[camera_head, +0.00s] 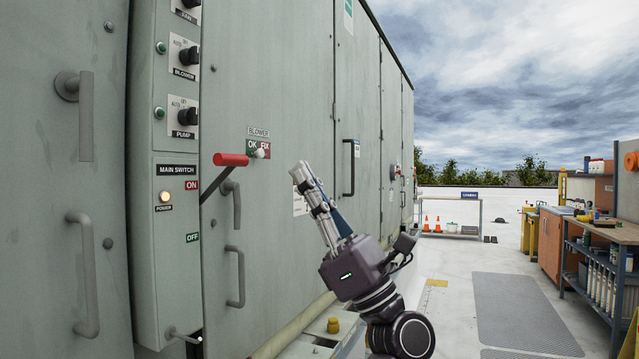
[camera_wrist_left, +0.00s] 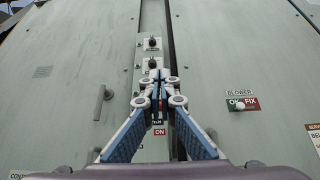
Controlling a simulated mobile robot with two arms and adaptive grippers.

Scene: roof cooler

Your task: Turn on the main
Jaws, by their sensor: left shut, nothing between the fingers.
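The main switch panel (camera_head: 176,250) is a grey box with a MAIN SWITCH label, a red ON label (camera_head: 191,185) and a green OFF label (camera_head: 192,238). Its lever has a red handle (camera_head: 231,160) on a dark rod that slants up and outward, with the handle above ON level. The power lamp (camera_head: 165,197) looks lit, pale orange. My left gripper (camera_head: 298,172) is shut and empty, to the right of the red handle and apart from it. In the left wrist view its closed fingertips (camera_wrist_left: 160,76) point at the panel and hide most of the lever.
Blower (camera_head: 188,56) and pump (camera_head: 187,117) knobs sit above the main switch. Cabinet door handles (camera_head: 236,276) stick out nearby. A workbench (camera_head: 612,232) stands at the right; the roof floor between is mostly free.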

